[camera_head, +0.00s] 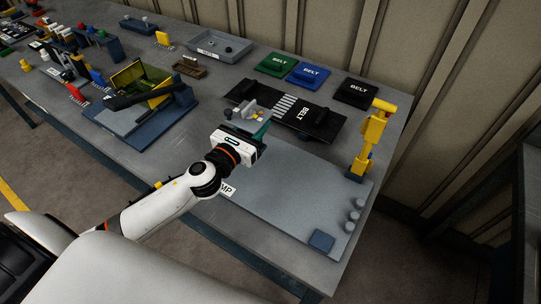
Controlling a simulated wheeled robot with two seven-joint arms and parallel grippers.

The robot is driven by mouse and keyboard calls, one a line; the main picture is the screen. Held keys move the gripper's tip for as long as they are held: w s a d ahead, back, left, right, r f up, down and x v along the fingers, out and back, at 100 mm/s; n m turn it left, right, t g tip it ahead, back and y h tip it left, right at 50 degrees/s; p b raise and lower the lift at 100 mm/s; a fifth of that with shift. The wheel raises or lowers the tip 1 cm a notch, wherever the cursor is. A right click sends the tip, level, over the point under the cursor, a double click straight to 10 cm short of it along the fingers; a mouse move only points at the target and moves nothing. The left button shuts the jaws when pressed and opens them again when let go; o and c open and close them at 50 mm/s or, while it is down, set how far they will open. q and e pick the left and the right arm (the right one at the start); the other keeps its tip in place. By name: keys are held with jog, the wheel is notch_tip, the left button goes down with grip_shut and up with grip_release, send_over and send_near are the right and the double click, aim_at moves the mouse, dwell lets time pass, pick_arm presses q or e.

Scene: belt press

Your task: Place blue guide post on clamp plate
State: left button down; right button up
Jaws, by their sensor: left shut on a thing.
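My left gripper (258,132) comes in from the lower left and is shut on a small teal-blue piece (263,130), which looks like the blue guide post. Most of this piece is hidden by the gripper. The gripper is over the back left part of a large grey plate (290,195), which looks like the clamp plate; its label is partly covered by my arm and ends in "MP". A blue square block (321,240) is at the plate's front corner. I cannot tell whether the held piece touches anything. My right gripper is not in view.
A black belt board (318,125) with a grey fixture lies behind the gripper. A yellow post (372,135) stands at the right. Green (285,64), blue (309,75) and black (357,92) belt trays are at the back. A yellow-walled press (143,85) is at the left. The plate's middle is clear.

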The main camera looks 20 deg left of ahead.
pick_arm(q)
jog(key=shift+f, duration=1.1)
jog(key=shift+f+b, duration=0.95)
jog(key=shift+f, duration=1.2)
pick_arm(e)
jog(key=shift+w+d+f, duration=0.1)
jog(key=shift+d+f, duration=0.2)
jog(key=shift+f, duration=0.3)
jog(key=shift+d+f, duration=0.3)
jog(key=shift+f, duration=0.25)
pick_arm(q)
jog(key=shift+f, duration=0.2)
jog(key=c, duration=0.9)
grip_release()
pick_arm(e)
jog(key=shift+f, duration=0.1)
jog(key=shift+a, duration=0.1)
